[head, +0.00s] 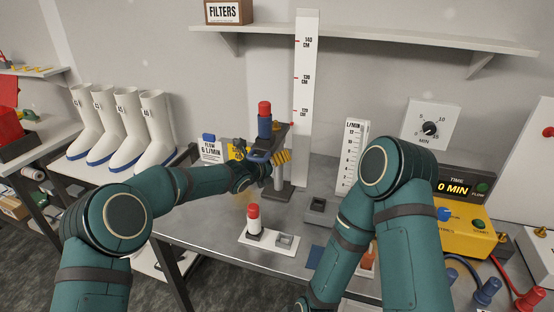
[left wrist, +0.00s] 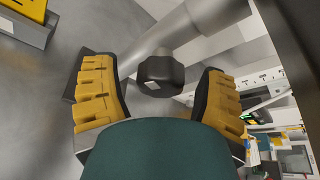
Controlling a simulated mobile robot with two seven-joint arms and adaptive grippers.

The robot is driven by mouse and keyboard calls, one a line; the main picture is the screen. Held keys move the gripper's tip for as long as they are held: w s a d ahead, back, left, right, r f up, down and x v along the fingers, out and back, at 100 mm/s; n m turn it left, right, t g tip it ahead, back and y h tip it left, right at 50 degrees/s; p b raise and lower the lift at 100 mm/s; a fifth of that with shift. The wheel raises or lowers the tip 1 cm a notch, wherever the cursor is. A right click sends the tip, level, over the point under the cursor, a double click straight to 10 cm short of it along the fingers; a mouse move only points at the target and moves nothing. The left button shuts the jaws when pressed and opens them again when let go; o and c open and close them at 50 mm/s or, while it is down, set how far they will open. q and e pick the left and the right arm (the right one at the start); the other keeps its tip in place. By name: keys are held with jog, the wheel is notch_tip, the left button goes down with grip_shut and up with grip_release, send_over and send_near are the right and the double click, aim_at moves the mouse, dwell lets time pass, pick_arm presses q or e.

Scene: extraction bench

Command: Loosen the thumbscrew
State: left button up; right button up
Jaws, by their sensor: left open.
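The thumbscrew (left wrist: 160,72) is a dark, blocky knob on a grey post (left wrist: 170,35) in the left wrist view. My left gripper (left wrist: 158,95) is open, with its yellow-padded fingers on either side of the knob; no clear contact shows. In the head view my left gripper (head: 274,158) is at the upright stand (head: 283,180), just below a blue cylinder with a red top (head: 265,122). The thumbscrew cannot be made out there, behind the gripper. My right arm is bent at the right, and its gripper is out of sight.
A white plate (head: 262,246) with a red-topped white bottle (head: 254,220) stands at the front of the bench. A tall white ruler (head: 306,90) stands behind the stand. A yellow timer box (head: 462,222) is at the right. White boots (head: 112,135) stand at the left.

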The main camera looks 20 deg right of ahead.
pick_arm(q)
jog(key=c, duration=1.2)
jog(key=shift+r, duration=0.1)
jog(key=shift+n+h+p, duration=0.3)
jog(key=shift+n+p, duration=0.2)
jog(key=shift+p, duration=0.15)
jog(key=shift+n+h+p, duration=0.3)
jog(key=shift+n, duration=0.2)
jog(key=shift+n+h+b, duration=0.35)
jog(key=shift+n+h, duration=0.15)
jog(key=shift+n, duration=0.3)
jog(key=shift+n+h+b, duration=0.3)
jog(key=shift+n+b, duration=0.35)
jog(key=shift+n, duration=0.15)
jog(key=shift+r, duration=0.1)
